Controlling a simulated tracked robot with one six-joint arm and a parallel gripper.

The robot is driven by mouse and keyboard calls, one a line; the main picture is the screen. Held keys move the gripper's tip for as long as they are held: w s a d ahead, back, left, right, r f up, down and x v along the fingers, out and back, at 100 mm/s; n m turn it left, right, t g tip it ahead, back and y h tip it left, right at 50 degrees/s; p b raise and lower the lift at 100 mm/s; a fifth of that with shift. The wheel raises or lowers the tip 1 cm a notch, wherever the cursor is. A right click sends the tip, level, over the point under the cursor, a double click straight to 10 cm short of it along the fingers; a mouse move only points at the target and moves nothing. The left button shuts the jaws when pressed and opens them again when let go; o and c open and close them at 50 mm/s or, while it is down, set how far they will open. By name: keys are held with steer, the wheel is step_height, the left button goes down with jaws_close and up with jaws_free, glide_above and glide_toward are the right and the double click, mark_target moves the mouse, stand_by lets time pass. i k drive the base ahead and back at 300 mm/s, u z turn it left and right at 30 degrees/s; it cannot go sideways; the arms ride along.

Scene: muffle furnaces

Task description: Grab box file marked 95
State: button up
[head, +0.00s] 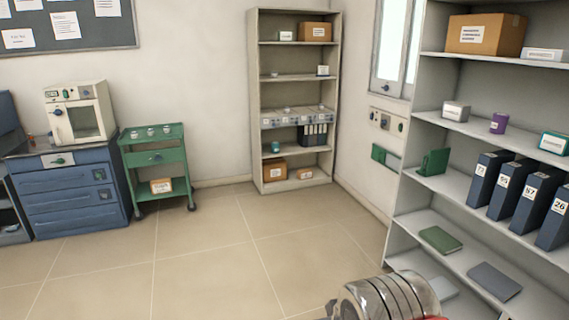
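Several dark blue box files with white number labels stand upright in a row on the middle shelf of the grey shelving unit at the right of the head view. The second from the left (507,184) has a small label that seems to read 95, though the digits are not sharp. To its left is a file (486,174) that seems to read 77. To its right are one that looks like 57 (534,196) and one marked 26 (557,214). The metal part of my arm shows at the bottom edge; my gripper's fingers are not in view.
The shelving unit (402,209) also holds a green bookend (434,162), a green book (440,239) and a grey book (494,281). A green trolley (155,157), blue cabinet (68,195) and back shelf (254,100) stand farther off. The tiled floor (230,250) between is clear.

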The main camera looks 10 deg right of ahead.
mark_target(513, 177)
steer(key=z, duration=0.05)
steer(key=i, duration=1.5)
steer(key=z, duration=0.5)
steer(key=i, duration=0.75)
steer(key=z, duration=0.8)
steer(key=i, duration=0.55)
steer(key=z, duration=0.75)
steer(key=i, duration=1)
steer(key=z, duration=0.15)
